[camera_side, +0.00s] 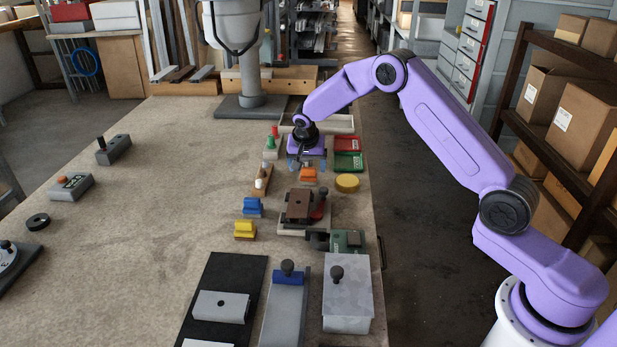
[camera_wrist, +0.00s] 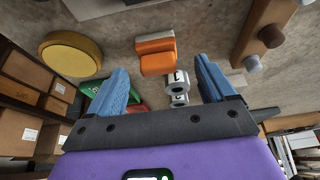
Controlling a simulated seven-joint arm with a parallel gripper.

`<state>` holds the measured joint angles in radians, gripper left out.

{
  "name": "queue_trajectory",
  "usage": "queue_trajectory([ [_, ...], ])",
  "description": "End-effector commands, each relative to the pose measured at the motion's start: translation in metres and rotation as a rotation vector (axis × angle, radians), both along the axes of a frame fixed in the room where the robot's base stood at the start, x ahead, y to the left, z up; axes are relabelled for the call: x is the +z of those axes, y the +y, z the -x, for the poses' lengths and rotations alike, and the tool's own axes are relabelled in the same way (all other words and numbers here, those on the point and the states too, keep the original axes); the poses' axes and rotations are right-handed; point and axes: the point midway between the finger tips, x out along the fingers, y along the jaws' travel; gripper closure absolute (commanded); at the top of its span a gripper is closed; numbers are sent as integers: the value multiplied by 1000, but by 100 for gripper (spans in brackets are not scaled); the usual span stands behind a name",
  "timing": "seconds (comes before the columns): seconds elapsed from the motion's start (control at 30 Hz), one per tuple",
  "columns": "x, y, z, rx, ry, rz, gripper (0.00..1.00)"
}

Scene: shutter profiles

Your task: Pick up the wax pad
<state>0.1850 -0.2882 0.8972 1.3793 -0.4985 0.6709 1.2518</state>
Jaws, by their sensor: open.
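The round yellow pad, which looks like the wax pad, lies flat on the bench (camera_side: 347,183) to the right of my gripper in the side view. In the wrist view it shows whole at the upper left (camera_wrist: 70,54), outside the space between my fingers. My gripper (camera_side: 307,165) points down over the bench with its blue fingers apart; they also show in the wrist view (camera_wrist: 163,78). An orange block (camera_side: 308,174) is close to my fingertips; in the wrist view it shows ahead, between the fingers (camera_wrist: 156,55). Nothing is held.
A green tray (camera_side: 348,162) and a red tray (camera_side: 345,144) are behind the yellow pad. A wooden rack with pegs (camera_side: 262,180) stands left of my gripper. Blue (camera_side: 253,207) and yellow (camera_side: 244,230) blocks lie nearer the camera.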

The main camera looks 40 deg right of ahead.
Motion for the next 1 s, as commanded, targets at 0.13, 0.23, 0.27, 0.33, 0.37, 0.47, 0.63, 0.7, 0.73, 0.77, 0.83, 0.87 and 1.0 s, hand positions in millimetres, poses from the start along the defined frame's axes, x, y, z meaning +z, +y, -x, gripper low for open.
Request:
queue_trajectory([
  [0.13, -22, -8, -4, -1, 3, 0, 17],
  [0.23, -31, -10, -7, -1, 1, 0, 17],
  [0.27, -33, -11, -8, -1, 1, 0, 17],
  [0.33, -36, -12, -8, -1, 0, -1, 17],
  [0.37, -37, -12, -9, -1, 0, -1, 17],
  [0.47, -37, -12, -9, -1, 0, 0, 17],
  [0.63, -37, -12, -9, -1, 0, 0, 37],
  [0.7, -37, -12, -9, 0, 1, -1, 59],
  [0.73, -37, -12, -9, 0, 1, -1, 69],
  [0.77, -36, -12, -9, 0, 1, -1, 78],
  [0.83, -36, -12, -9, 0, 0, 0, 78],
  [0.87, -36, -12, -9, -1, 0, 0, 78],
  [1.0, -36, -12, -9, -1, 0, 0, 78],
])
